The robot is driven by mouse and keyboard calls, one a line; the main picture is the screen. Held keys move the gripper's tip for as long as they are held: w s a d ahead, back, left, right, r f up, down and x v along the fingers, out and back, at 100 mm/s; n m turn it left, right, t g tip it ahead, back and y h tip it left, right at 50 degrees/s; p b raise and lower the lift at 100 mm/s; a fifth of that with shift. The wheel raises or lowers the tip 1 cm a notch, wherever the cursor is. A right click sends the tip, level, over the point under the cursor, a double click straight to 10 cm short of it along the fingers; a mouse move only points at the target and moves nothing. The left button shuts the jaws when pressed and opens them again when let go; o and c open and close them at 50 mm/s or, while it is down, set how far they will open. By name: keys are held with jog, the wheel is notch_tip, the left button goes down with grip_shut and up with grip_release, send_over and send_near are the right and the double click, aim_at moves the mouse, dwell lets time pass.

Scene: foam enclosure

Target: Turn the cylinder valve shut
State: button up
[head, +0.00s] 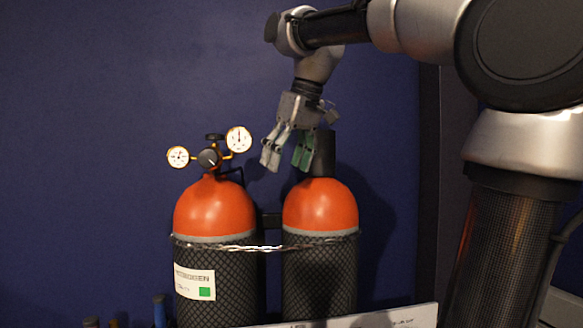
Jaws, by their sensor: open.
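Two gas cylinders with orange shoulders and dark mesh sleeves stand upright side by side. The left cylinder (214,212) carries a regulator (208,158) with two round white gauges. A small dark knob (214,137) sits at the top between the gauges and may be the valve handwheel. The right cylinder (319,207) has a dark cap (324,154) on top. My gripper (285,166) points down, open and empty. In the picture it is between the two cylinder tops, right of the right gauge and partly in front of the dark cap. Its depth is hard to tell.
A chain (262,247) runs across both cylinders. A white label (194,282) is on the left one. A pale panel edge (385,317) crosses the lower front. A dark blue wall (90,90) stands behind, with clear space at upper left.

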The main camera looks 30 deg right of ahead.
jog(key=shift+s+d+f, duration=0.15)
jog(key=shift+s+f, duration=0.1)
jog(key=shift+f, duration=0.2)
jog(key=shift+s+d+f, duration=0.15)
jog(key=shift+s+f, duration=0.05)
jog(key=shift+f, duration=0.2)
